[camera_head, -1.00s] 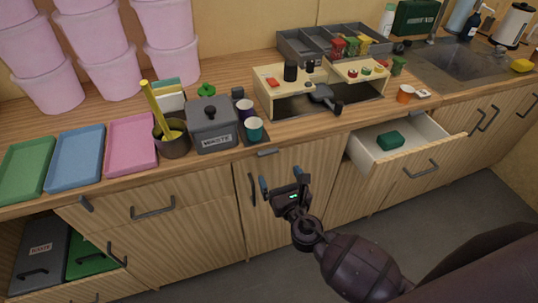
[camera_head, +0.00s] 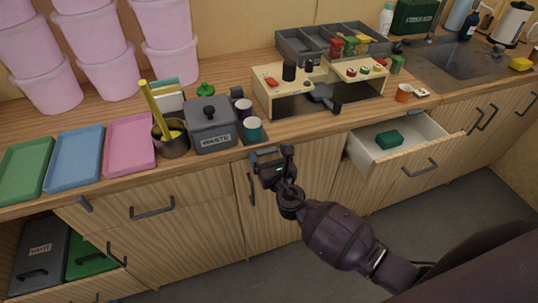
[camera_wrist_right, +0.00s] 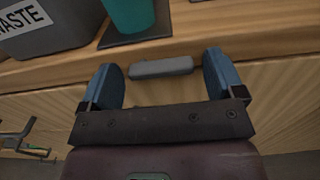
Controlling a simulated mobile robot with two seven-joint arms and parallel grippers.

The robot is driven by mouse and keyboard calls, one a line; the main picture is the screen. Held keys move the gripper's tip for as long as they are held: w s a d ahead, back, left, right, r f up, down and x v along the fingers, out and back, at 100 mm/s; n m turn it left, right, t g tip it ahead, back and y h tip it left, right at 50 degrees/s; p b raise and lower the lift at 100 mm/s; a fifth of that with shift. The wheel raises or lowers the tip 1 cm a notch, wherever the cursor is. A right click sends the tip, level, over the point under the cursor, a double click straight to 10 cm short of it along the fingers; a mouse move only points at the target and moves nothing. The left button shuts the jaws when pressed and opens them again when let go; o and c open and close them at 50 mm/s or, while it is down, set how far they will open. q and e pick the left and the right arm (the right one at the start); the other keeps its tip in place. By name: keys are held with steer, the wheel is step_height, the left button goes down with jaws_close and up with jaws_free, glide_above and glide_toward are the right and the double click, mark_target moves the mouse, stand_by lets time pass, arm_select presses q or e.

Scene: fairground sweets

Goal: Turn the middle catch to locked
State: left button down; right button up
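The middle catch (camera_wrist_right: 161,67) is a small grey bar on the front edge of the counter, lying nearly level along the edge in the right wrist view. In the head view my right gripper hides it. My right gripper (camera_head: 271,153) is open at the counter edge, in front of the cupboard door. In the right wrist view its blue fingers (camera_wrist_right: 163,80) stand on either side of the catch, with a gap at each end. It is not closed on the catch. My left gripper is not in view.
Just above on the counter are the grey waste bin (camera_head: 211,127) and a teal cup (camera_head: 253,129) on a dark mat. Another catch (camera_head: 84,204) sits at the left. An open drawer (camera_head: 405,140) with a green block juts out at the right.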

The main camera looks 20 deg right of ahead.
steer(key=c, duration=0.7)
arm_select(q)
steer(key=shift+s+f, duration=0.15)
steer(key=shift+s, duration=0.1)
arm_select(e)
steer(key=shift+c, duration=0.3)
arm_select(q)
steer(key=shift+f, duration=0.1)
